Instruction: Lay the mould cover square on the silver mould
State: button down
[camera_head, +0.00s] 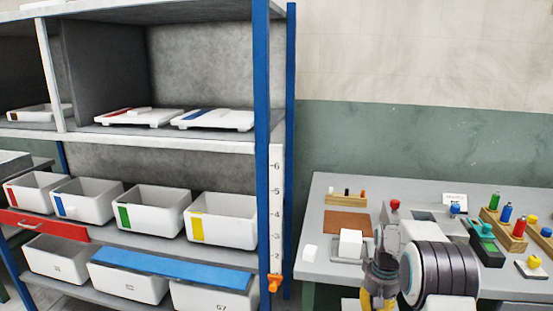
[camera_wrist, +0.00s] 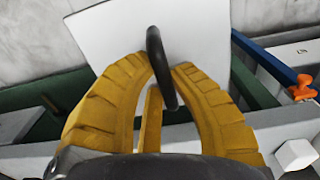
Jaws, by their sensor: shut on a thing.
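My gripper (camera_wrist: 165,78) has its yellow fingers closed on the black loop handle of a flat white plate, which looks like the mould cover (camera_wrist: 115,30). The plate shows beyond the fingers in the wrist view, tilted in the picture, its lower part hidden by them. In the head view only a bit of my yellow gripper (camera_head: 378,299) shows at the bottom, beneath my wrist. I cannot make out the silver mould for certain in either view; my arm hides part of the table.
A blue-posted shelf (camera_head: 262,150) with bins stands left. An orange knob (camera_wrist: 303,88) and a white cube (camera_wrist: 295,155) lie right of my gripper.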

jog(key=shift+n, duration=0.5)
jog(key=s+a+f, duration=0.1)
jog(key=s, duration=0.1)
jog(key=s+a+f, duration=0.1)
jog(key=a, duration=0.1)
jog(key=s+a+f+p, duration=0.1)
jog(key=s, duration=0.1)
jog(key=shift+s+a+f, duration=0.25)
jog(key=shift+s+a, duration=0.05)
jog(key=shift+a, duration=0.05)
jog(key=a, duration=0.2)
jog(key=shift+s+a+n+p, duration=0.2)
jog(key=shift+a+n+p, duration=0.1)
jog(key=shift+p, duration=0.05)
jog(key=shift+a, duration=0.6)
